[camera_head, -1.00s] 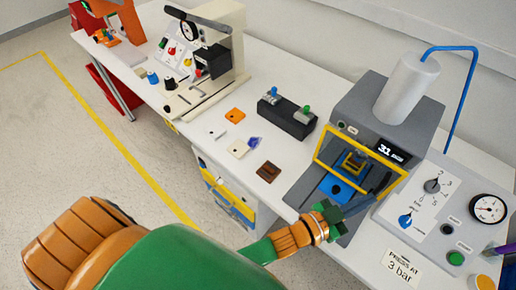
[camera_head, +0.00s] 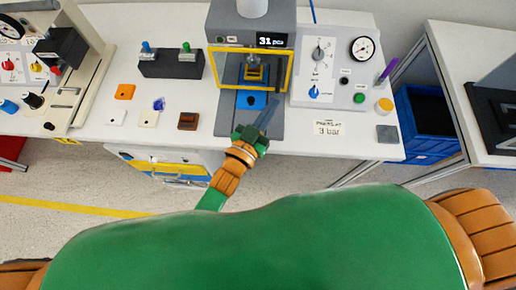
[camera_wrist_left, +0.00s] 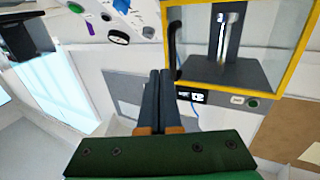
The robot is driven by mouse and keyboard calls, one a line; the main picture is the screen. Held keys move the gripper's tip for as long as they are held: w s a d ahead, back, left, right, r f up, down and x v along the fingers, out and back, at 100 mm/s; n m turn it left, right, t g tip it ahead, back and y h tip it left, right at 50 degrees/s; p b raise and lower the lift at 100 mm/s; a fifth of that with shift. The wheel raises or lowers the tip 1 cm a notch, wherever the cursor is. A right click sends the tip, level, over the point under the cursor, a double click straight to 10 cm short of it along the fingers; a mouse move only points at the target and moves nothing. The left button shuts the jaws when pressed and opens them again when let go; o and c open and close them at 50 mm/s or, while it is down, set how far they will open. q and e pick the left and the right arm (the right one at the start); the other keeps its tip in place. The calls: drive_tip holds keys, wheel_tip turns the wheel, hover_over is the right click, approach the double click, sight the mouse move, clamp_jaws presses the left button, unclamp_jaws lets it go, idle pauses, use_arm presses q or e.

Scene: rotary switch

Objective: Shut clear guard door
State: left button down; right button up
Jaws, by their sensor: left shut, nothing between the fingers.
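The clear guard door (camera_head: 209,68) has a yellow frame and stands at the front of the grey press (camera_head: 225,15). A blue fixture (camera_head: 250,100) with a hole shows below the door's lower edge. In the left wrist view the clear door's yellow frame (camera_wrist_left: 293,50) fills the upper right, with a dark handle (camera_wrist_left: 173,52) at its left side. My left gripper (camera_head: 272,108) is shut and empty, in front of the press, just below and right of the door's lower edge. Its fingertips also show in the left wrist view (camera_wrist_left: 160,76), beside the handle; contact is unclear. My right gripper is out of view.
A control panel with a gauge (camera_head: 363,48) and dials is right of the press. A black block with blue and green levers (camera_head: 170,65) stands left. Small plates, including a brown one (camera_head: 188,121), lie on the white table (camera_head: 215,132). A blue bin (camera_head: 425,115) is at the right.

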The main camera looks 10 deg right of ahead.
use_arm(q)
drive_tip(key=s+d+v, duration=0.1)
drive_tip(key=d+v, duration=0.1)
drive_tip(key=v, duration=0.7)
drive_tip(key=s+a+f+n+g+y, duration=0.15)
drive_tip(key=a+f, duration=0.25)
drive_tip(key=f, duration=0.4)
drive_tip(key=s+a+f+g+y, duration=0.2)
drive_tip(key=a+f+g+y, duration=0.15)
drive_tip(key=f, duration=0.55)
drive_tip(key=s+a+f+n+g+y, duration=0.1)
drive_tip(key=a+f+y, duration=0.1)
drive_tip(key=a+f, duration=0.45)
drive_tip(key=s+a+f+n+g+y, duration=0.1)
drive_tip(key=s+a+f+g+y, duration=0.1)
drive_tip(key=s+f, duration=0.4)
drive_tip(key=s+a+f+n+g+y, duration=0.1)
drive_tip(key=s+a+f+g, duration=0.4)
drive_tip(key=s, duration=0.6)
drive_tip(key=a+f+y+b, duration=0.1)
drive_tip(key=a, duration=0.1)
drive_tip(key=shift+a+f+n, duration=0.3)
drive_tip(key=shift+a+n, duration=0.05)
